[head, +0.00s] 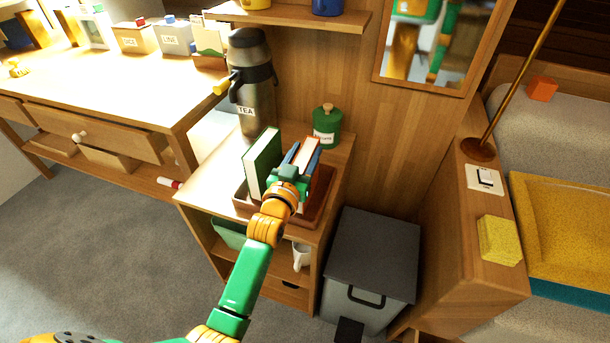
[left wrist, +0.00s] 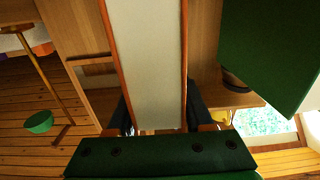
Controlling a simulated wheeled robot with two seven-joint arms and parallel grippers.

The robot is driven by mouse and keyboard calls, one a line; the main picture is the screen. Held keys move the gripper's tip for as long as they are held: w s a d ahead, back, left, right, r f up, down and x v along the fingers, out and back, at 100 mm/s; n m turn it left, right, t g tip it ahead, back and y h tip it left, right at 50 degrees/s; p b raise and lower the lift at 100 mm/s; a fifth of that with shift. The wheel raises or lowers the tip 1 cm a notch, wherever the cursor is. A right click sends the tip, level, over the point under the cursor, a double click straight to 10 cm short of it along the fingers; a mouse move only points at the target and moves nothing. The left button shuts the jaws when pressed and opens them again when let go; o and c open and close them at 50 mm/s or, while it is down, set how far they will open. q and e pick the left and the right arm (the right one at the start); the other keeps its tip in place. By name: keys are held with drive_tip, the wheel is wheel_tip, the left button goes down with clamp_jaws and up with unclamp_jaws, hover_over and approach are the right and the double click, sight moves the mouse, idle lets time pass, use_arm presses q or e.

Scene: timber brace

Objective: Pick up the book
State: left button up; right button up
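An orange-red book (head: 308,147) with pale pages stands upright in the brown tray (head: 318,212) on the small cabinet. In the left wrist view the book (left wrist: 152,60) runs up between my two dark fingers, its covers flush against them on both sides. My left gripper (head: 298,160) is over this book from the near side and looks shut on it. The book's lower part is hidden by the gripper. A green book (head: 262,163) stands upright to the left of the gripper; it also shows in the left wrist view (left wrist: 268,50). My right gripper is not in view.
A TEA flask (head: 250,90) stands behind the green book, and a green jar (head: 327,127) behind the tray. A shelf (head: 300,17) hangs above. A white mug (head: 301,257) sits inside the cabinet. A grey bin (head: 371,255) stands to its right.

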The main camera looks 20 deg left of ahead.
use_arm(q)
clamp_jaws()
idle(1.1)
